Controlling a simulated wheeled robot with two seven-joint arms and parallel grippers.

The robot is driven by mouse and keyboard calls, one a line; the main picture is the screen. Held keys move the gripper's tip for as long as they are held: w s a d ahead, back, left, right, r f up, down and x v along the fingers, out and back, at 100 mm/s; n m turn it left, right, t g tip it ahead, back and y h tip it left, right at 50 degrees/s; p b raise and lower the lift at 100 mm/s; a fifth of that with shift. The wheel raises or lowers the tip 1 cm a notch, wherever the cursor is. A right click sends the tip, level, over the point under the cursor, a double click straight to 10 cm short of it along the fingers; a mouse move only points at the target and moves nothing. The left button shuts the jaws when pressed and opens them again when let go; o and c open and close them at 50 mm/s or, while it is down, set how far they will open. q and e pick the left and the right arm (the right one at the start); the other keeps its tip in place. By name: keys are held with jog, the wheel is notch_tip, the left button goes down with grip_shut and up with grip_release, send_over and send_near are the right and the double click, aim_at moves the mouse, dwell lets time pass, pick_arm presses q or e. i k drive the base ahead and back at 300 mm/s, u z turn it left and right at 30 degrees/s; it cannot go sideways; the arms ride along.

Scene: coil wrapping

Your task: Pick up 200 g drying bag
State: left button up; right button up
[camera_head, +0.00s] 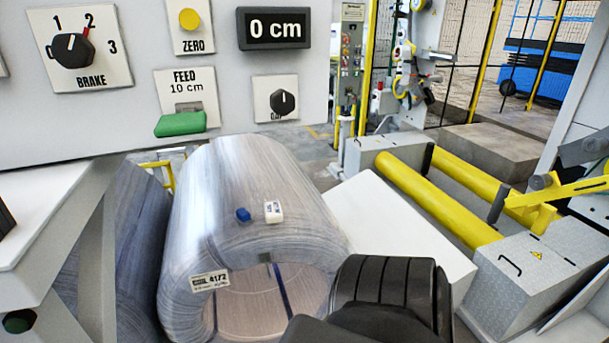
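A large wrapped coil (250,175) lies on its side, with its open end facing me. On top of it sit two small items side by side. One is a white packet (274,212) with a small blue marking; the other is a blue piece (243,215) to its left. They look like small bags, but any weight print is too small to read, so I cannot tell which is 200 g. Neither gripper's fingers are visible. A dark ridged arm part, seemingly mine, covers the lower middle, in front of the coil's right lower edge.
A control panel (225,100) hangs above the coil, with a brake knob (73,50), green feed lever (181,124) and display (273,29) reading 0 cm. Another wrapped coil (125,235) stands at left. A white surface (395,225) and yellow rollers (437,198) lie at right.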

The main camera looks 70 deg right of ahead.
aim_at(273, 213)
jog(key=z, duration=1.85)
jog(key=i, duration=0.5)
jog(key=z, duration=0.35)
jog(key=k, duration=1.2)
jog(key=z, duration=1.3)
jog(key=i, duration=1.4)
jog(key=u, duration=0.7)
jog(key=i, duration=0.55)
jog(key=u, duration=0.5)
